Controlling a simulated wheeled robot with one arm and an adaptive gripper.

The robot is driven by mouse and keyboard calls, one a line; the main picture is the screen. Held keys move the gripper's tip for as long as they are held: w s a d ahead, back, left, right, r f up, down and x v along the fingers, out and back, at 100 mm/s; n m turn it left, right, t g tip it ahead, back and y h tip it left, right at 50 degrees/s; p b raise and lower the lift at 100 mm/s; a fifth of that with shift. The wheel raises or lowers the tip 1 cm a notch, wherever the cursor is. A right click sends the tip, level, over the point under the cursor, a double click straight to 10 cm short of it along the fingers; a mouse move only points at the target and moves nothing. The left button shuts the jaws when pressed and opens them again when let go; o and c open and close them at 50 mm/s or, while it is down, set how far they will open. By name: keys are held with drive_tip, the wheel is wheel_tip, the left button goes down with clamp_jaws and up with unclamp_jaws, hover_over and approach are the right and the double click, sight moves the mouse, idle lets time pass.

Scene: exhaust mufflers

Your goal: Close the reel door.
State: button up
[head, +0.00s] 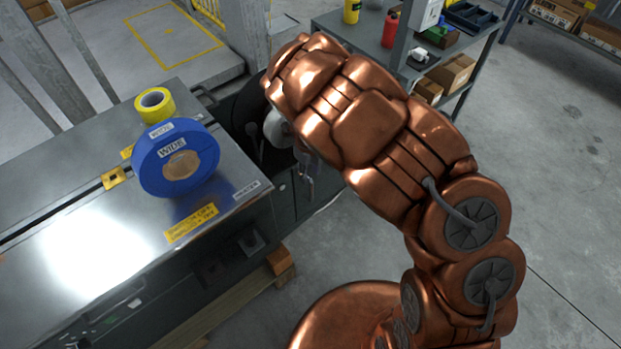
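A dark rounded part (239,108), which may be the reel door or the reel housing, shows at the far right end of the metal machine (60,215). My copper arm covers most of that end, so I cannot tell how far the door stands open. A pale round part (277,128) shows beside the dark part, against my arm; I cannot tell what it is. What seems to be my gripper (307,182) shows small and grey below the arm, close to the machine's end. Its fingers are too hidden to tell their state or whether they touch anything.
A grey shelf table (378,50) with bottles and boxes stands behind my arm. Bare concrete floor (565,150) lies to the right.

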drive_tip(key=shift+r, duration=2.35)
drive_tip(key=shift+d+r, duration=0.2)
drive_tip(key=shift+r, duration=0.1)
drive_tip(key=s+d+r+n+p, duration=0.2)
drive_tip(key=s+d+r+n, duration=0.35)
drive_tip(key=r, duration=0.35)
drive_tip(key=s+d+r+n+p, duration=0.35)
drive_tip(key=d+r, duration=0.25)
drive_tip(key=r, duration=0.3)
drive_tip(key=s+d+r+n+p, duration=0.1)
drive_tip(key=s+d+r+n, duration=0.1)
drive_tip(key=s+r+n, duration=0.2)
drive_tip(key=s+d+r+n+g+p, duration=0.1)
drive_tip(key=s+r+n, duration=0.3)
drive_tip(key=s+n, duration=0.4)
drive_tip(key=s+d+r+n+p, duration=0.2)
drive_tip(key=s+r+n, duration=0.2)
drive_tip(key=s, duration=0.7)
drive_tip(key=shift+s+d+n+g+p, duration=0.25)
drive_tip(key=shift+d+n+g+p, duration=0.15)
drive_tip(key=shift+n, duration=0.8)
